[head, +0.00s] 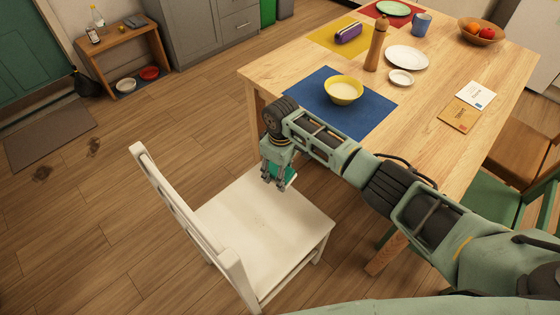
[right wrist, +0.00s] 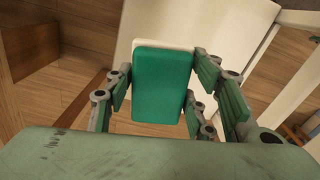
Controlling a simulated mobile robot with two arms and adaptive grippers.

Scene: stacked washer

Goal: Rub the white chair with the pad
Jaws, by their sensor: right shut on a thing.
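The white chair (head: 265,232) stands beside the wooden table, its backrest toward the left in the head view. My right gripper (head: 279,185) is over the far part of the seat and points down. It is shut on a green pad (head: 287,176). In the right wrist view the pad (right wrist: 161,85) sits between the fingers, with a pale edge along its top. The white seat (right wrist: 190,25) shows behind it. I cannot tell whether the pad touches the seat. My left gripper is not in view.
The wooden table (head: 430,100) holds a yellow bowl (head: 343,91) on a blue mat (head: 365,120), a pepper mill (head: 376,45), plates and a fruit bowl (head: 480,33). A green chair (head: 492,198) stands at the right. The floor left of the white chair is mostly clear.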

